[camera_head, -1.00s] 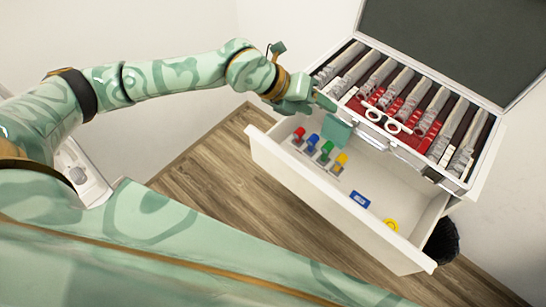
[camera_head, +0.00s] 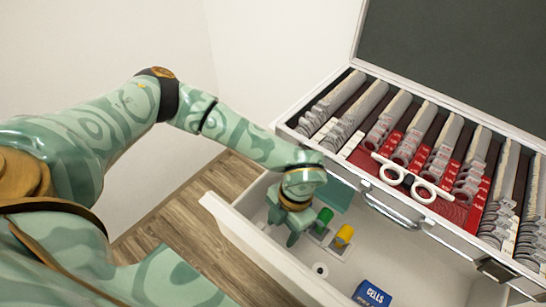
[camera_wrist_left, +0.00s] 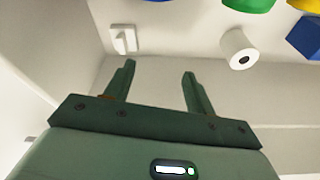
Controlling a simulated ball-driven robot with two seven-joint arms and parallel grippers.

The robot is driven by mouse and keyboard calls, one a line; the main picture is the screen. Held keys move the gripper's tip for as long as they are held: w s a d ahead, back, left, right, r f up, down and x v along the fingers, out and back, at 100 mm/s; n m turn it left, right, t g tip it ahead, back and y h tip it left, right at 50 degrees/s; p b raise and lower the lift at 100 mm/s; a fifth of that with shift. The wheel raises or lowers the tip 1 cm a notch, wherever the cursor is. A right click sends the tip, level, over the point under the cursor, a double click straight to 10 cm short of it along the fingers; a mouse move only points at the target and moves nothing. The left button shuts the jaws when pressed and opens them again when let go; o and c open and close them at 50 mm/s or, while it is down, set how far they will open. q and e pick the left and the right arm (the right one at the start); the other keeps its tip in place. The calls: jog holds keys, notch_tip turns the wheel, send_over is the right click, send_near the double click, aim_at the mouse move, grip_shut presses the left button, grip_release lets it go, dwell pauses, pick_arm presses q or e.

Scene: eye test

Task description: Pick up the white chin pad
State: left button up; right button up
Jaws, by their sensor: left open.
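A small flat white block with a raised bar (camera_wrist_left: 124,40), which looks like the chin pad, lies in the drawer in the left wrist view. I cannot make it out in the head view. My left gripper (camera_head: 282,227) points down into the drawer, open and empty. In the left wrist view its fingertips (camera_wrist_left: 159,69) are apart, with bare drawer floor between them; the white block is beyond the left finger, not between the fingers. My right gripper is not in view.
The white drawer (camera_head: 255,247) also holds a white roll (camera_head: 320,269), a green piece (camera_head: 323,217), a yellow piece (camera_head: 344,235), a blue CELLS box (camera_head: 372,294) and a teal item (camera_head: 336,193). An open lens case (camera_head: 395,205) with white trial frames (camera_head: 412,178) stands above it.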

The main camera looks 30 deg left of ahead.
pick_arm(q)
jog(key=y, duration=0.2)
send_over(263, 228)
jog(key=d, duration=0.2)
jog(key=shift+t, duration=0.4)
jog(key=b+x, duration=0.1)
jog(key=x, duration=0.1)
jog(key=b+x, duration=0.1)
jog(key=x, duration=0.2)
jog(key=w+b+x, duration=0.1)
jog(key=x, duration=0.1)
jog(key=shift+f, duration=0.35)
jog(key=shift+d+r, duration=0.1)
jog(key=shift+r, duration=0.05)
jog(key=shift+c, duration=0.8)
jog(key=shift+s, duration=0.1)
jog(key=c, duration=0.9)
jog(key=shift+c, duration=0.3)
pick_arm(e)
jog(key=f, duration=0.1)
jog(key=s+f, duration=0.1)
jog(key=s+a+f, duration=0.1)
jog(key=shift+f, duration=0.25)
